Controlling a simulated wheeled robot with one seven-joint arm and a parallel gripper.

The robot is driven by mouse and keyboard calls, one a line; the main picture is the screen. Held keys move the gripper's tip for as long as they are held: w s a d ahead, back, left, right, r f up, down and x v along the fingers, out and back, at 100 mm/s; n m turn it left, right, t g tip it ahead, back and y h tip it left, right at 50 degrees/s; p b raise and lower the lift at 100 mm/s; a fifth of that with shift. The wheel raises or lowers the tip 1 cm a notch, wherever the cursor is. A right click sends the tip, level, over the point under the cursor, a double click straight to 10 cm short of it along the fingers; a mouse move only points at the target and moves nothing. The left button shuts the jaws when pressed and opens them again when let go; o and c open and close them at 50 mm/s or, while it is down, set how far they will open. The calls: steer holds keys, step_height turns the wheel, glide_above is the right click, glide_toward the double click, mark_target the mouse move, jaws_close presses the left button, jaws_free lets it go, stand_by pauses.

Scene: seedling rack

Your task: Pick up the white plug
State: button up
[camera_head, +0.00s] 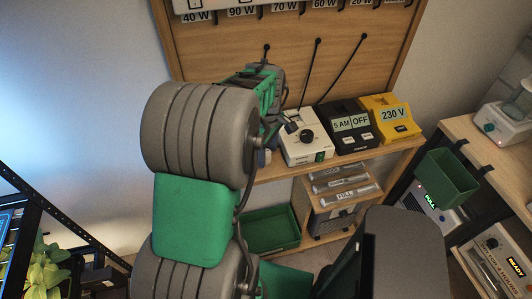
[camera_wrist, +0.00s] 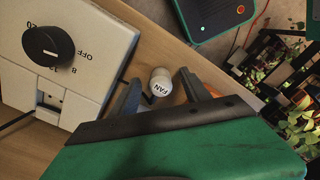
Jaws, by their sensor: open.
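The white plug (camera_wrist: 160,82), a small rounded piece marked FAN, is on the wooden shelf (camera_wrist: 158,48) beside the white dial box, in the wrist view. A dark cable shows by it. My gripper (camera_wrist: 158,78) is open, with one dark finger on each side of the plug. I see a gap between the plug and the right finger; whether the left one touches is unclear. In the head view my arm reaches over the shelf by the white dial box, and the plug cannot be made out there.
The white dial box (camera_head: 306,146) stands close to my gripper. A black timer (camera_head: 350,125) and a yellow 230 V box (camera_head: 391,117) stand to its right. A green tray (camera_head: 270,229) lies below. Plants (camera_head: 45,270) stand on a rack at left.

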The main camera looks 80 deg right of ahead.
steer(key=shift+f, duration=0.75)
jaws_close()
